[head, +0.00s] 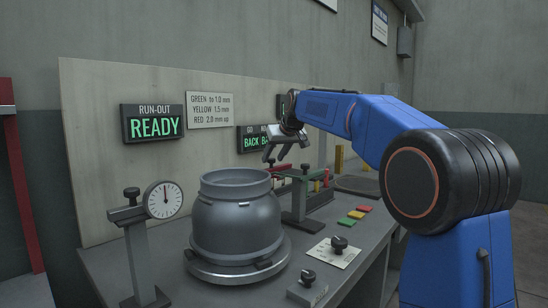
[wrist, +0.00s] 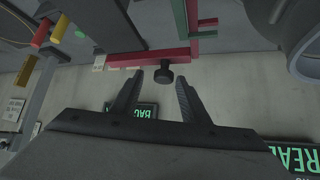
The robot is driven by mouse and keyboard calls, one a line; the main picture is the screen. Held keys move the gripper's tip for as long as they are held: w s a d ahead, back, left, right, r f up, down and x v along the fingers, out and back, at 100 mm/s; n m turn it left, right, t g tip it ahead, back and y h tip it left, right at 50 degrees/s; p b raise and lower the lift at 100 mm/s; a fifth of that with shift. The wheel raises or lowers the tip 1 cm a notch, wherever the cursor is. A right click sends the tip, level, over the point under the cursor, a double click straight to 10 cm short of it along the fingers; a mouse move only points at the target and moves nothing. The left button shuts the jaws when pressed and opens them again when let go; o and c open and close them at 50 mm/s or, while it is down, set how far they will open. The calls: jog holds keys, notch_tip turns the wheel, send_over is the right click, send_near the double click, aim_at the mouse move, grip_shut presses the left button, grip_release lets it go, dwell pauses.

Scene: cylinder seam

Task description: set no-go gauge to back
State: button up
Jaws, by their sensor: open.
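The no-go gauge appears to be the red bar-shaped piece (wrist: 140,58) in the wrist view, with a black knob (wrist: 165,73) on it. A green piece (wrist: 196,35) runs close beside the red one. My gripper (wrist: 158,80) is open, and the knob appears between its fingertips; I cannot tell whether they touch. In the head view my gripper (head: 286,153) hangs above the dark stand (head: 300,200) that carries the red and green pieces. The display lettered BACK (head: 250,143) is partly hidden behind my gripper.
A grey cylinder (head: 236,225) stands on a round plate at left. A dial gauge (head: 163,200) on a post is left of it. The run-out display (head: 155,125) reads READY. Black-knobbed pieces (head: 337,246) sit near the front.

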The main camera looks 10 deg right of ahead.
jog(key=v, duration=1.7)
jog(key=shift+s+d, duration=0.1)
jog(key=shift+s, duration=0.05)
jog(key=s+d+f+m+g+h, duration=0.1)
jog(key=s+f+g, duration=0.1)
jog(key=s+f, duration=1.9)
jog(key=s+d+f+m+g+h, duration=0.1)
jog(key=s+d+f+g, duration=0.1)
jog(key=s+f, duration=2)
jog(key=shift+s+d+f+m, duration=0.25)
jog(key=shift+s+m, duration=0.05)
jog(key=shift+s, duration=0.25)
